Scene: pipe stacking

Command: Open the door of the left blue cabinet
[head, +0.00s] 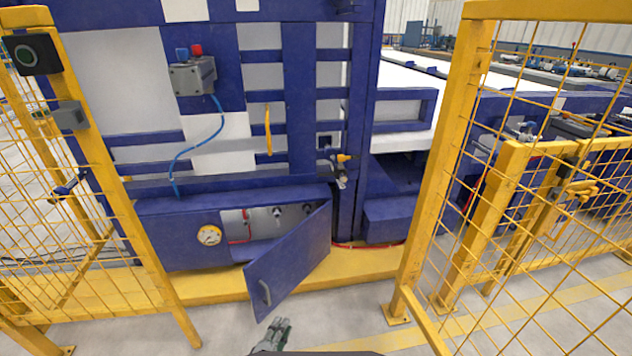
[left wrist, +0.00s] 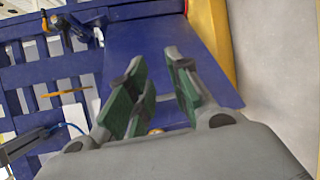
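The blue cabinet (head: 165,245) is low at the base of the blue machine, with a round gauge on its front. Its blue door (head: 300,252) stands ajar, swung outward from its right side, with a grey handle (head: 265,292) near its free left edge. Fittings and a red hose show inside. My left gripper (head: 279,326) is at the bottom of the head view, just below the door's lower corner, apart from the handle in the picture. In the left wrist view its green-padded fingers (left wrist: 160,68) are apart and empty, with a blue panel behind them. My right gripper is in neither view.
Yellow mesh fences stand at the left (head: 95,185) and right (head: 450,160). A yellow base strip (head: 215,288) runs below the cabinet. A grey box with a red button (head: 192,75) is on the machine above. The grey floor in front is clear between the fences.

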